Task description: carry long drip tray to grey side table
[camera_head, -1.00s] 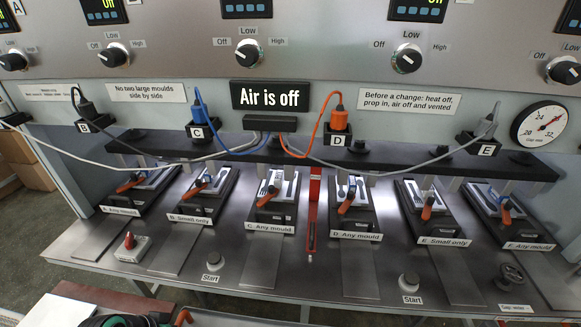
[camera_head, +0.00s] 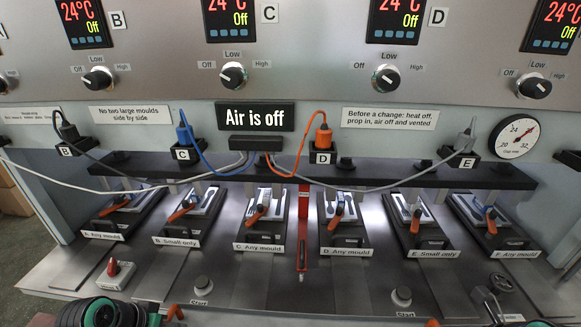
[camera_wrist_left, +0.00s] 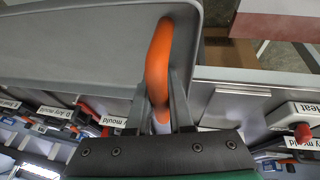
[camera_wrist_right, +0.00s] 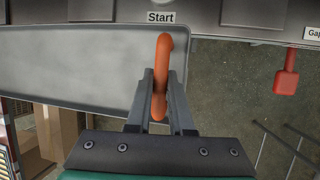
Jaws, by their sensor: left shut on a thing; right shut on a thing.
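The long drip tray (camera_wrist_left: 60,55) is a shallow grey tray with an orange loop handle at each end. In the left wrist view my left gripper (camera_wrist_left: 163,112) is shut on one orange handle (camera_wrist_left: 158,60). In the right wrist view my right gripper (camera_wrist_right: 160,108) is shut on the other handle (camera_wrist_right: 163,55), and the tray's grey floor (camera_wrist_right: 70,70) looks empty. In the head view only the handle tops (camera_head: 174,312) show at the bottom edge; most of the tray is cut off. I cannot make out the grey side table.
The press bench (camera_head: 235,290) with several moulds stands just ahead of the tray. A red object (camera_wrist_right: 287,75) hangs beside the tray's right end.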

